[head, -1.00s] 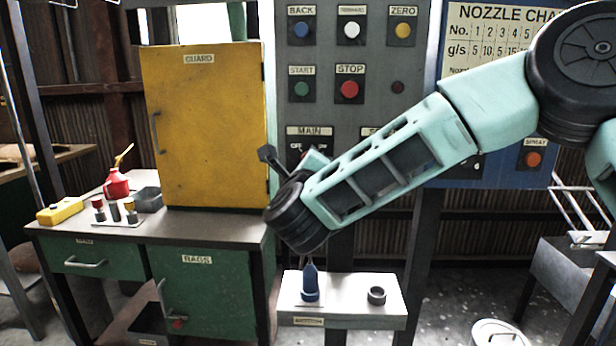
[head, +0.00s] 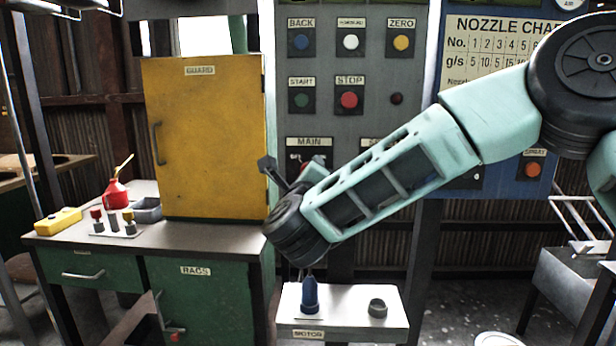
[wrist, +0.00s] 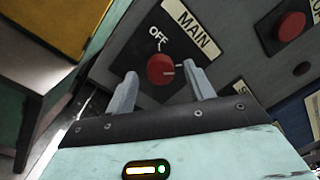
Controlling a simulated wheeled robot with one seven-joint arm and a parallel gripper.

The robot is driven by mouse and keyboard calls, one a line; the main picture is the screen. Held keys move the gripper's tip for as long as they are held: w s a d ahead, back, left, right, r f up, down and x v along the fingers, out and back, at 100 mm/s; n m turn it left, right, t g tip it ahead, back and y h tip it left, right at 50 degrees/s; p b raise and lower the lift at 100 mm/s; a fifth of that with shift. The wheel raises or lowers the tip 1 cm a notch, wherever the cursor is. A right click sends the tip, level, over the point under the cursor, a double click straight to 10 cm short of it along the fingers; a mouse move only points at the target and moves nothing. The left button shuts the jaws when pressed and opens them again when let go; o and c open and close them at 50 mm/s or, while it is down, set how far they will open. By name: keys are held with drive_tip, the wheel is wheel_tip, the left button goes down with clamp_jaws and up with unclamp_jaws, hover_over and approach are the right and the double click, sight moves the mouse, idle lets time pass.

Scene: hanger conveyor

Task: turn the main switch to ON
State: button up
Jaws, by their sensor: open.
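The main switch is a red round knob (wrist: 161,71) on a dark plate under the MAIN label (wrist: 191,29) in the wrist view. My gripper (wrist: 162,75) is open, with one finger on each side of the knob. I cannot tell whether the fingers touch it. The right finger covers the plate beside the knob, and no ON word shows. In the head view my wrist hides most of the switch below the MAIN label (head: 309,142).
The grey panel bears a STOP button (head: 349,99) and other buttons above the switch. A yellow guard cabinet (head: 205,130) stands close on the left, on a green bench (head: 215,305). A white motor stand (head: 345,312) is below my wrist.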

drive_tip(key=s+f+b, duration=0.1)
drive_tip(key=s, duration=1.6)
drive_tip(key=shift+a+b, duration=0.3)
drive_tip(key=shift+b, duration=0.1)
